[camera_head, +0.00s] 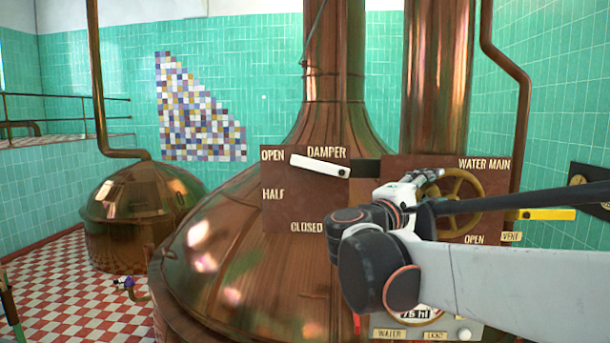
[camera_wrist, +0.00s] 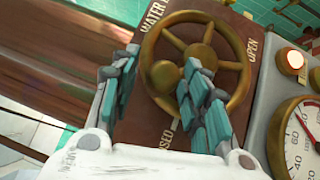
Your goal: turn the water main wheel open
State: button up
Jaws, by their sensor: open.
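The water main wheel (camera_head: 474,183) is a spoked brass ring on a brown panel below the words WATER MAIN. It fills the upper middle of the wrist view (camera_wrist: 240,85), with a round knob (camera_wrist: 162,76) at its left side. My gripper (camera_head: 412,182) is at the wheel's left side in the head view. In the wrist view my gripper (camera_wrist: 161,62) is open, one finger outside the rim and the other over the wheel's inside. The knob and left rim show between the fingers. Contact cannot be told. The fingers hide part of the lower wheel and the CLOSED label.
A yellow vent handle (camera_head: 547,214) sticks out at right. A gauge (camera_wrist: 300,135) and a lit button (camera_wrist: 290,60) are right of the wheel. A large copper kettle (camera_head: 215,270) stands behind.

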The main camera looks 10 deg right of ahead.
jog(key=shift+c, duration=0.4)
grip_shut()
